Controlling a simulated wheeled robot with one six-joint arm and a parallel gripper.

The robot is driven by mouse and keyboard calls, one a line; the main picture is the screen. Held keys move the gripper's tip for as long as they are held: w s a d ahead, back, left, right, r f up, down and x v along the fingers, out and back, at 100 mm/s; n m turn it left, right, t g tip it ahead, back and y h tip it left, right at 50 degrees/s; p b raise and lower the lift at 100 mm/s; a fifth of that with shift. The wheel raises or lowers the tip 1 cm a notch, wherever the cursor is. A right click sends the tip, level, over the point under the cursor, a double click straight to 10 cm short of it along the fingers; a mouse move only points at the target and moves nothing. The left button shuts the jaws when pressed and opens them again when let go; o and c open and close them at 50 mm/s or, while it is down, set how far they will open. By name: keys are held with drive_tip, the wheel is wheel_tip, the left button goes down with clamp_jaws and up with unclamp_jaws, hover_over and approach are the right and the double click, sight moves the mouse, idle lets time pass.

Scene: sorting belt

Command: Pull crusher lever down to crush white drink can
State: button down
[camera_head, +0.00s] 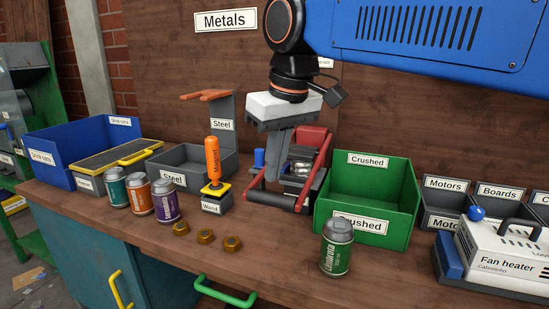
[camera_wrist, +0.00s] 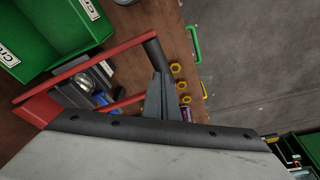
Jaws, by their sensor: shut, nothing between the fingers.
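The crusher (camera_head: 312,138) is a red and grete-toned device on the bench, with red lever arms. Its lever is swung low toward the front, and the dark handle bar (camera_head: 275,199) lies near bench level. A silvery can-like shape (camera_head: 300,167) sits between the arms; it also shows in the wrist view (camera_wrist: 84,82). Its label and how far it is flattened cannot be made out. My gripper (camera_head: 272,178) is shut and empty, pointing down at the handle. In the wrist view my fingertips (camera_wrist: 159,74) are close by the handle (camera_wrist: 154,52); whether they touch is unclear.
A green Crushed bin (camera_head: 400,210) stands right of the crusher, with a green can (camera_head: 337,248) before it. An orange-handled wand (camera_head: 213,160) stands left.

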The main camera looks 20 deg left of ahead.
sight(273, 193)
drive_tip(key=shift+f, duration=0.4)
drive_tip(key=shift+f, duration=0.1)
drive_tip(key=shift+d+x, duration=0.15)
drive_tip(key=shift+x, duration=0.65)
drive_tip(key=shift+d+x, duration=0.15)
drive_tip(key=shift+x, duration=0.7)
drive_tip(key=shift+w+a+v, duration=0.15)
drive_tip(key=shift+a+v, duration=0.05)
drive_tip(key=shift+v, duration=0.95)
drive_tip(key=shift+w+a+v, duration=0.15)
drive_tip(key=shift+a+v, duration=0.1)
drive_tip(key=shift+v, duration=0.85)
drive_tip(key=shift+w+a+v, duration=0.15)
drive_tip(key=shift+a+v, duration=0.05)
drive_tip(key=shift+v, duration=0.95)
